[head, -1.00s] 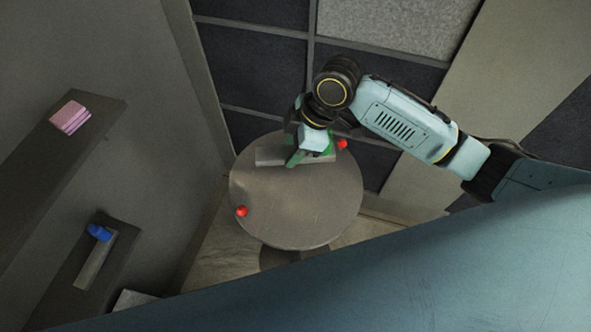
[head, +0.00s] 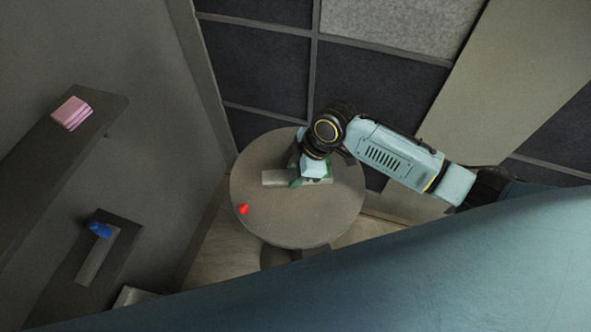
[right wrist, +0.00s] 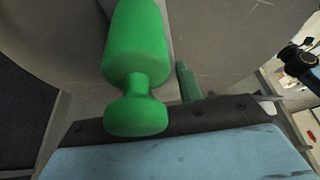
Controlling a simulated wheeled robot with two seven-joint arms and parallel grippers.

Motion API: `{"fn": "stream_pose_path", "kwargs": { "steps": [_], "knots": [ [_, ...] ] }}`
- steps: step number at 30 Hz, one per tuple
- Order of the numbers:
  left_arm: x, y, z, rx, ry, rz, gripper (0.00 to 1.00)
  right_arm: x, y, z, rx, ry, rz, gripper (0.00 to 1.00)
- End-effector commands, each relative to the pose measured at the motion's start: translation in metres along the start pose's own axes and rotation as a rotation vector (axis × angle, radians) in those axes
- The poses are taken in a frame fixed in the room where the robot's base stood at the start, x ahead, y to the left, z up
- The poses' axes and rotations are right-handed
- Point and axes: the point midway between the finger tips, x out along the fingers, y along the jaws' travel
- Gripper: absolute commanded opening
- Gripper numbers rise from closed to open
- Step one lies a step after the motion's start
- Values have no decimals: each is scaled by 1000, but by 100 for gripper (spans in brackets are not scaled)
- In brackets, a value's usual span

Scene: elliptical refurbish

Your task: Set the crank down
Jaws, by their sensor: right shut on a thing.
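The crank is a flat grey bar (head: 276,178) with a green handle (right wrist: 136,50), which stands large and close in the right wrist view. My right gripper (head: 312,181) is shut on the crank and is over the round grey table (head: 290,226). The bar sticks out to the left of the gripper. I cannot tell whether the bar touches the tabletop. The gripper and wrist cover most of the handle in the head view. My left gripper is not in view.
A red piece (head: 243,209) lies near the table's left edge. The front of the tabletop is clear. At left, a shelf holds a pink block (head: 72,112), and a lower one holds a grey bar (head: 97,256) with a blue knob (head: 100,229).

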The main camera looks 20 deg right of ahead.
Motion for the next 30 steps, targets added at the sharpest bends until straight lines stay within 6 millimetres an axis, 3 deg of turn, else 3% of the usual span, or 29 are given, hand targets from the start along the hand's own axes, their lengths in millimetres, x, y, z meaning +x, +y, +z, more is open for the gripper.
{"fn": "stream_pose_path", "kwargs": {
  "steps": [5,6,11,22,30],
  "knots": [
    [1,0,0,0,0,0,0,0,1,0,0,3,3,0],
    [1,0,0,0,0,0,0,1,0,1,1,0,1,39],
    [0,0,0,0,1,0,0,1,0,1,1,0,0,58],
    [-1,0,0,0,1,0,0,-6,1,0,1,0,2,58],
    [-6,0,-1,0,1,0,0,-59,2,0,-1,0,5,58]
  ]
}}
